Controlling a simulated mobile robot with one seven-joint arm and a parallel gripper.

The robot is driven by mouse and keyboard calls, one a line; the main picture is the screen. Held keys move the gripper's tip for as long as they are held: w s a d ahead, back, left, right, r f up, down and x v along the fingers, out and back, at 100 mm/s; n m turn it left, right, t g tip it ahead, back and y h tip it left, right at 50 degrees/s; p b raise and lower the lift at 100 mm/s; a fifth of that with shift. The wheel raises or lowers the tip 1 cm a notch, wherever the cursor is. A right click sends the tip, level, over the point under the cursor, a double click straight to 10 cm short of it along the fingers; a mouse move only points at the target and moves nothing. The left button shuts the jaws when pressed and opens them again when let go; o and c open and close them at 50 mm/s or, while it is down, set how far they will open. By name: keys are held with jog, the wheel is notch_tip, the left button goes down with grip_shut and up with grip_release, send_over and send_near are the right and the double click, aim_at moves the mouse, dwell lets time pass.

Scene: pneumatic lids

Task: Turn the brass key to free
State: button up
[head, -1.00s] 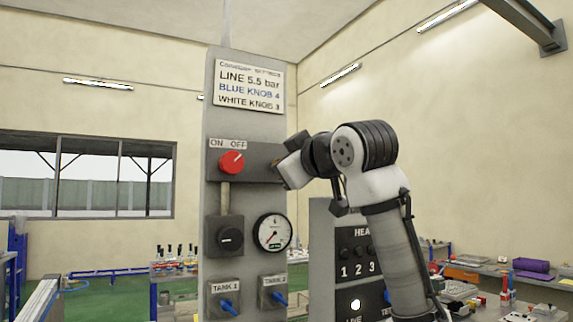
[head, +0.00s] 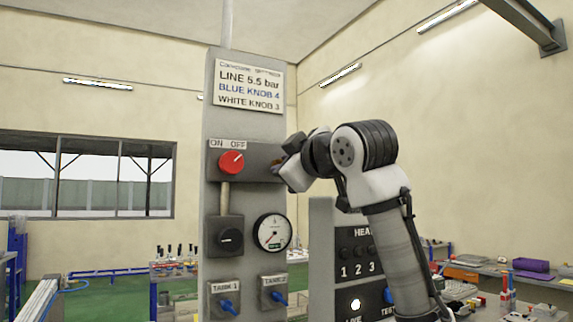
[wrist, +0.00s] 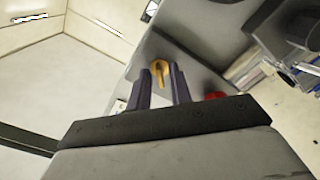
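The brass key (wrist: 158,72) shows in the wrist view on the grey panel, close to the tips of my fingers. My gripper (wrist: 160,70) is open, with one dark finger on each side of the key's line. I cannot tell whether either finger touches it. In the head view my gripper (head: 286,163) is at the right edge of the tall grey panel (head: 244,130). There the key is mostly hidden, and the fingers are hard to make out.
A red ON/OFF knob (head: 231,162) is left of my gripper and also shows in the wrist view (wrist: 215,96). Below are a gauge (head: 272,232), a black knob (head: 230,238) and blue tank valves (head: 228,307). A second panel (head: 350,225) stands at lower right.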

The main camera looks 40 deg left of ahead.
jog(key=shift+o, duration=0.4)
jog(key=b+v, duration=0.5)
jog(key=v, duration=0.9)
jog(key=shift+a, duration=0.1)
